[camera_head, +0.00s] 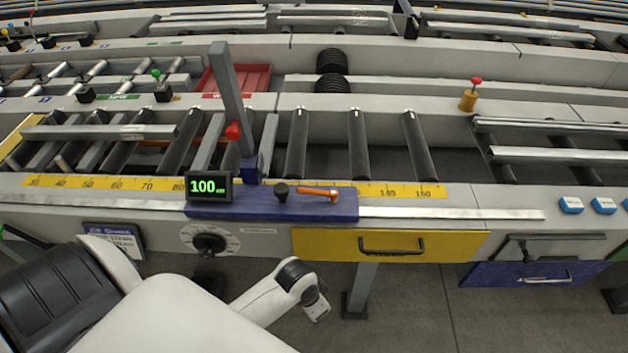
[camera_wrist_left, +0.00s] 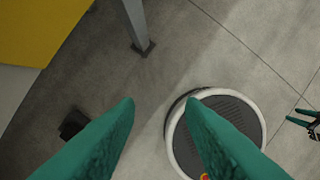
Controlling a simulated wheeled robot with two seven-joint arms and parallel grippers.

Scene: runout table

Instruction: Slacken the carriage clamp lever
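The carriage clamp lever (camera_head: 318,192) is an orange handle lying roughly level on top of the blue carriage (camera_head: 270,210), toward its right end. A black knob (camera_head: 282,192) stands just left of it. My left arm reaches in low at the front, its wrist below and in front of the carriage, apart from the lever. In the left wrist view my left gripper (camera_wrist_left: 160,103) has its teal fingers apart with nothing between them, over the floor. My right gripper (camera_wrist_left: 305,118) shows small at the right edge of that view, its fingers apart and empty.
A green display reading 100 (camera_head: 206,187) sits on the carriage's left end. A grey upright post (camera_head: 230,95) with a red knob (camera_head: 233,131) rises behind it. A yellow drawer (camera_head: 390,245) and a round dial (camera_head: 209,242) are on the table front. Open floor lies before the table.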

